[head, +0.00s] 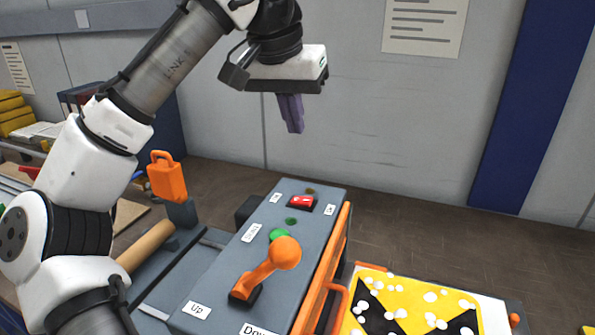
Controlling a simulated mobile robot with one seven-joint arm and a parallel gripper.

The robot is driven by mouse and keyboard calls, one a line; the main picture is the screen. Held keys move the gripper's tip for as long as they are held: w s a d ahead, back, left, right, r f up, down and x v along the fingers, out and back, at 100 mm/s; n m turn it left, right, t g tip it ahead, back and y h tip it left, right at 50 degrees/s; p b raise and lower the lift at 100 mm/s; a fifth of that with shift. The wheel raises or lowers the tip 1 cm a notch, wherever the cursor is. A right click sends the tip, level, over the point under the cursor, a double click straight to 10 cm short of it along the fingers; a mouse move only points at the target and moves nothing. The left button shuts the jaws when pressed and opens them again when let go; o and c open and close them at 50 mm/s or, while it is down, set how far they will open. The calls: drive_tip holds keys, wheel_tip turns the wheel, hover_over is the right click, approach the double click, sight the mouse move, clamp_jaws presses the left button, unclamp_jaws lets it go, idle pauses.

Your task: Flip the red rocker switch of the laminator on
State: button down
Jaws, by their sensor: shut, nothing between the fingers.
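The laminator's grey control box (225,275) stands low in the middle of the head view. Its red rocker switch (301,202) sits near the far end of the top face, between small white labels. Which way the rocker is tipped is too small to tell. My gripper (292,130) hangs above and beyond the far end of the box, fingers pointing down. Its purple fingers are shut with nothing between them, and they are clear of the switch.
An orange-knobbed lever (285,253) rises from the near part of the box, beside a green button (279,235). An orange padlock-shaped block (167,179) stands to the left. A yellow and black sign (415,305) with white spots lies at right. The air above the switch is clear.

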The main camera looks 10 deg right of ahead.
drive_tip(key=shift+s+a, duration=0.1)
drive_tip(key=shift+a, duration=0.05)
drive_tip(key=p, duration=0.3)
approach(307, 198)
drive_tip(key=x, duration=0.5)
drive_tip(key=shift+w+f, duration=0.15)
drive_tip(key=shift+w, duration=0.15)
drive_tip(key=shift+d+f, duration=0.25)
drive_tip(key=shift+f, duration=0.25)
